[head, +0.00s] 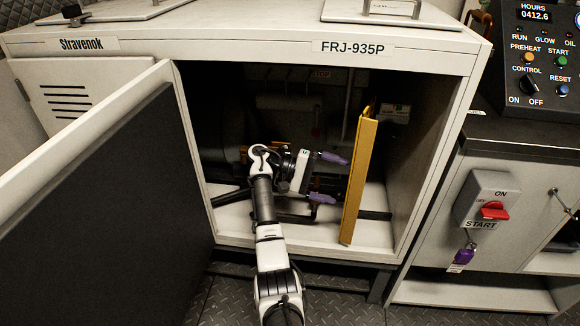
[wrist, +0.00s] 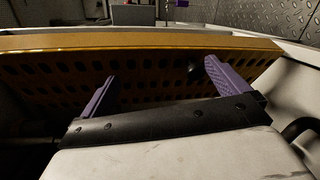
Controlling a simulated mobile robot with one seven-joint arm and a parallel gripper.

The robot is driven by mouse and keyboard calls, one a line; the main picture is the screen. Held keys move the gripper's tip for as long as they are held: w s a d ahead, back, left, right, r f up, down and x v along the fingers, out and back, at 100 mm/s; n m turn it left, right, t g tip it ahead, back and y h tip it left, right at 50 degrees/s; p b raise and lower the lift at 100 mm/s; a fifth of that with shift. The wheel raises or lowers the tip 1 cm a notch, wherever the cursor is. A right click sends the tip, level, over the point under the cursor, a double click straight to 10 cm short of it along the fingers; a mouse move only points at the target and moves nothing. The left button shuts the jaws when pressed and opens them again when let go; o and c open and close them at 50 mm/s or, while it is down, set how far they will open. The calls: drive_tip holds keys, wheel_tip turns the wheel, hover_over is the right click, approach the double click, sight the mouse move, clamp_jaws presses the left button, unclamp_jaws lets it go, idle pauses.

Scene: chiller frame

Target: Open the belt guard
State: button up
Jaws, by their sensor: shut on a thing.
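The belt guard (head: 360,180) is a yellow panel inside the open cabinet. In the head view it stands upright, nearly edge-on, at the right of the opening. In the wrist view the belt guard (wrist: 150,67) spans the picture, its perforated face toward my gripper. My gripper (head: 328,178) reaches in from the left of the guard. The exact contact at the fingertips is hard to see.
The cabinet door (head: 85,205) stands open at the left. The cabinet's right wall (head: 432,150) is close to the guard's right. Dark machinery fills the space behind my gripper. A panel with a red switch (head: 493,211) is farther right.

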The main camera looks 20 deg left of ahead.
drive_tip(key=shift+a+r, duration=0.45)
drive_tip(key=shift+r, duration=0.2)
drive_tip(key=shift+c, duration=0.8)
drive_tip(key=shift+a, duration=0.2)
drive_tip(key=c, duration=0.6)
drive_tip(key=a+b, duration=0.2)
drive_tip(key=a, duration=0.1)
drive_tip(key=a+b, duration=0.3)
drive_tip(key=a, duration=0.1)
drive_tip(key=a+b, duration=0.2)
drive_tip(key=a, duration=0.2)
drive_tip(key=shift+s+a+f+b, duration=0.15)
drive_tip(key=shift+s+f+b, duration=0.25)
drive_tip(key=shift+s, duration=0.1)
